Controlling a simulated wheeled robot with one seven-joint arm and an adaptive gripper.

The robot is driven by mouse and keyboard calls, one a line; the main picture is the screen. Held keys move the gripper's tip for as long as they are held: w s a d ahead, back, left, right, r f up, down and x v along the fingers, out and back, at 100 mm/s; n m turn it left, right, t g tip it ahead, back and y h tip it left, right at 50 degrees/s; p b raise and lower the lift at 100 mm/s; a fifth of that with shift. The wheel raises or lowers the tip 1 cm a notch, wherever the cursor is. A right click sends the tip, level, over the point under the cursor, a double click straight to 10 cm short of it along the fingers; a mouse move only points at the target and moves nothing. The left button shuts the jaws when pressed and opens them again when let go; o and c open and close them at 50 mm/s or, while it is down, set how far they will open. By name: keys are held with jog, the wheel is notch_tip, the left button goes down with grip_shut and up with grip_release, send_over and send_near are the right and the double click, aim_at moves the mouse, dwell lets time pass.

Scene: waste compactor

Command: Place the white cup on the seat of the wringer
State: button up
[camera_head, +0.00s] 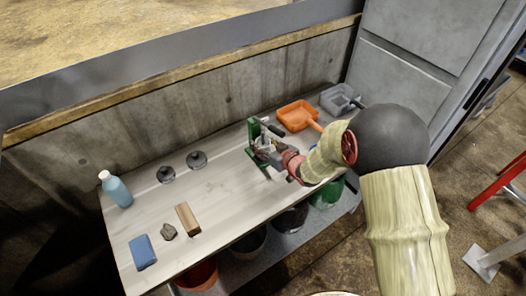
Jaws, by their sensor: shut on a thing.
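My gripper (268,154) reaches in from the right over the middle of the bench. It is shut on a small pale thing, which fits the white cup, but the fingers hide most of its shape. The green wringer (254,138) stands upright at the back middle of the bench, right beside my gripper. My gripper and arm cover part of it, and its seat cannot be made out. I cannot tell whether the held thing touches the wringer. No other white cup shows.
On the pale bench (225,196) are two dark round pieces (197,160), a blue bottle (115,188), a blue block (142,252), a stone (168,231) and a wooden block (187,218). Bins stand below.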

jog(key=shift+f+b, duration=0.7)
jog(key=shift+f, duration=0.9)
jog(key=shift+f, duration=0.2)
jog(key=o, duration=1.1)
jog(key=shift+o, duration=0.5)
jog(key=shift+r, duration=0.25)
jog(key=p+v, duration=0.3)
jog(key=v, duration=0.9)
